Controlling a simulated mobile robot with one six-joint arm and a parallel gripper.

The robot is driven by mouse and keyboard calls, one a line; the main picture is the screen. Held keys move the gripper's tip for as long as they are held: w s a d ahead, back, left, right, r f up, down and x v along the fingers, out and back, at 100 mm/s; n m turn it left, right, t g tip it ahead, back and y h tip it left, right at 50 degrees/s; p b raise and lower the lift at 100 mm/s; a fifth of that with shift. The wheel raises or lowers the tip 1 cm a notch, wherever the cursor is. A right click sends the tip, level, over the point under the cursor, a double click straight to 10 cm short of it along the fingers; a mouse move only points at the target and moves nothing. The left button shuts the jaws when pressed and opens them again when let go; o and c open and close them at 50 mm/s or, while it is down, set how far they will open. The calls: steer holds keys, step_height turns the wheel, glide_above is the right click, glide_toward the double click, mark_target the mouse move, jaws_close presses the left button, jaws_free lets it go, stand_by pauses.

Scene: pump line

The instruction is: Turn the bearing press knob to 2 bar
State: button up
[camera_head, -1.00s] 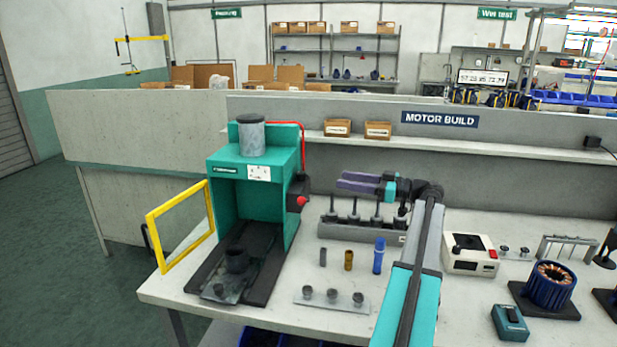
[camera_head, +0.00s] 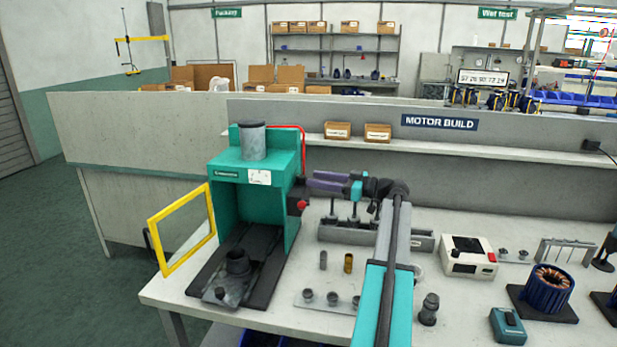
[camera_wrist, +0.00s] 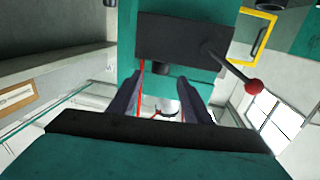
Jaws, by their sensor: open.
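The teal bearing press (camera_head: 228,172) stands on the left of the bench, with a dark box (camera_head: 296,190) on its right side. In the wrist view this box (camera_wrist: 185,42) carries a lever with a red ball (camera_wrist: 254,86). A short dark cylinder (camera_wrist: 161,70), perhaps the knob, shows at the box's edge, between the finger lines; I cannot read any setting or bar scale. My gripper (camera_head: 312,181) is open, its fingers pointing left at the dark box. In the wrist view its fingers (camera_wrist: 160,92) are apart with nothing held; contact cannot be told.
A red hose (camera_head: 302,143) runs down the press's right side. A yellow-framed guard (camera_head: 183,228) stands open at left. A grey rack (camera_head: 340,232) with upright parts is below my gripper. A small plate (camera_head: 318,301) with several parts lies in front.

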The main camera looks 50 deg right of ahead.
mark_target(301, 180)
steer(key=x, duration=0.4)
steer(key=shift+p, duration=0.3)
steer(key=c, duration=1.1)
